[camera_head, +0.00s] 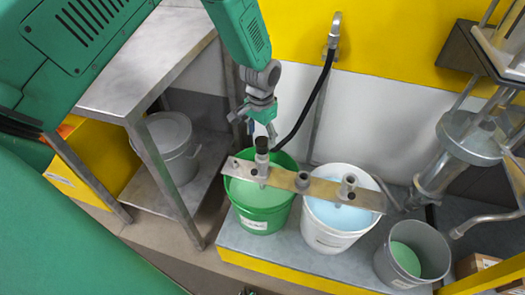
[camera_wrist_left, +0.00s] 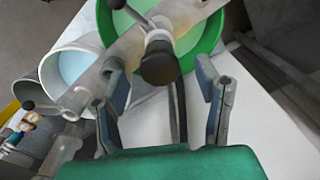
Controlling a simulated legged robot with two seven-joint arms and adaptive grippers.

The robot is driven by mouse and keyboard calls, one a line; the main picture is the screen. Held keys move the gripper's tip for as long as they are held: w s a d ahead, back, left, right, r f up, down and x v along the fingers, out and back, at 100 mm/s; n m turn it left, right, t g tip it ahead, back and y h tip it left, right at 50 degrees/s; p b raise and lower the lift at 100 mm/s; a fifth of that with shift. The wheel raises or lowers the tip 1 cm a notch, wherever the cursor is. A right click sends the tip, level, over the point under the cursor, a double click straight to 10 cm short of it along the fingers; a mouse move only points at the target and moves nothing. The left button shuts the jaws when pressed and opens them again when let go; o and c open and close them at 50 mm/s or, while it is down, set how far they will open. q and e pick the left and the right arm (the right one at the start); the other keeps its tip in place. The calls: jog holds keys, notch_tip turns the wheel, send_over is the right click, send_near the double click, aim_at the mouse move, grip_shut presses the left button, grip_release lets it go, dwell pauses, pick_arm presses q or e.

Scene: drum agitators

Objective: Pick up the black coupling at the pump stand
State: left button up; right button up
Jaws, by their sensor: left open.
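The black coupling (camera_head: 262,146) stands upright on top of a fitting on the metal bar (camera_head: 299,183) that lies across the buckets. In the left wrist view the black coupling (camera_wrist_left: 160,63) shows as a dark round end just beyond and between my fingers. My left gripper (camera_head: 256,124) is open and points down, close above the coupling. Its two blue-padded fingers show apart in the wrist view (camera_wrist_left: 163,88), with nothing between their pads. My right gripper is not in view.
Under the bar stand a green bucket (camera_head: 259,213) and a white bucket (camera_head: 322,238) with blue liquid. A grey bucket (camera_head: 410,252) stands to the right. A black hose (camera_head: 305,106) runs down the wall beside my gripper. A steel table (camera_head: 150,62) stands left, a metal agitator (camera_head: 470,135) right.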

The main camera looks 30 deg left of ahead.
aim_at(262, 140)
pick_arm(q)
jog(key=f, duration=0.4)
jog(key=shift+w+f+b, duration=0.2)
jog(key=shift+f+b, duration=0.15)
jog(key=shift+d, duration=0.1)
grip_shut()
notch_tip(262, 140, up, 10)
jog(key=shift+r+p, duration=0.1)
jog(key=shift+p, duration=0.7)
